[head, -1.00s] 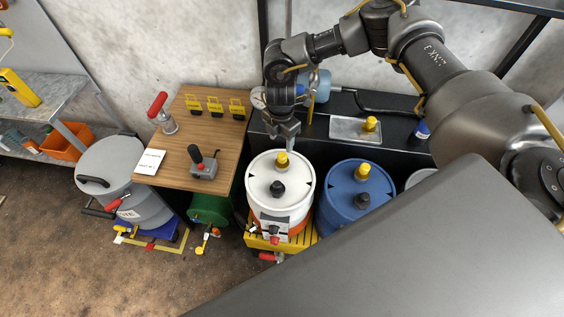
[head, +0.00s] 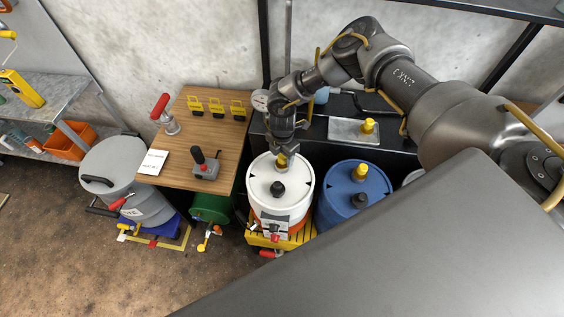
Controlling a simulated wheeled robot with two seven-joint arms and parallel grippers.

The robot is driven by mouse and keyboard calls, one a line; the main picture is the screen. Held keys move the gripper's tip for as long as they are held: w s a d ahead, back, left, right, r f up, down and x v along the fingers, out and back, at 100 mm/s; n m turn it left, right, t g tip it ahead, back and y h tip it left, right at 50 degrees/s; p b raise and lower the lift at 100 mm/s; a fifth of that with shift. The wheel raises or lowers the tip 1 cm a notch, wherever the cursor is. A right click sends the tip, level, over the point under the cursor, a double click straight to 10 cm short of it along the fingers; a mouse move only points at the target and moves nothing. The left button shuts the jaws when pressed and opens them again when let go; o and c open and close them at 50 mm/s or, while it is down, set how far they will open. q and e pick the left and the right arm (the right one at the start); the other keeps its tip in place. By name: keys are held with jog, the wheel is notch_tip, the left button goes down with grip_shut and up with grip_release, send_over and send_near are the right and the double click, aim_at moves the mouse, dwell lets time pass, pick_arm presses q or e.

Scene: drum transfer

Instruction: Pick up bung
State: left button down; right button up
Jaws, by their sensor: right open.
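A white drum (head: 262,188) stands upright with a yellow bung (head: 282,161) and a black cap (head: 277,188) on its lid. My right gripper (head: 283,152) points down right at this yellow bung and is open. Its fingers hide the upper part of the bung; I cannot tell whether they touch it. A blue drum (head: 343,195) to the right carries another yellow bung (head: 360,172) and a black cap (head: 359,200). A third yellow bung (head: 368,125) stands on a metal tray (head: 345,131) behind. My left gripper is out of view.
A wooden table (head: 190,135) at the left holds yellow tags, a white card (head: 153,162) and a joystick-like control box (head: 206,171). A grey drum (head: 112,163) stands left of it. A black bench (head: 405,148) runs behind the drums. A large grey surface fills the lower right.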

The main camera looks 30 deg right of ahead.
grip_shut()
jog(key=shift+r, duration=0.1)
dwell(0.4)
jog(key=shift+r+b, duration=0.5)
jog(key=shift+r, duration=0.05)
jog(key=s+a+r, duration=0.3)
jog(key=s+r, duration=1)
jog(key=r, duration=0.1)
jog(key=shift+s+a+r, duration=0.25)
jog(key=shift+a+r, duration=0.1)
jog(key=shift+r, duration=0.05)
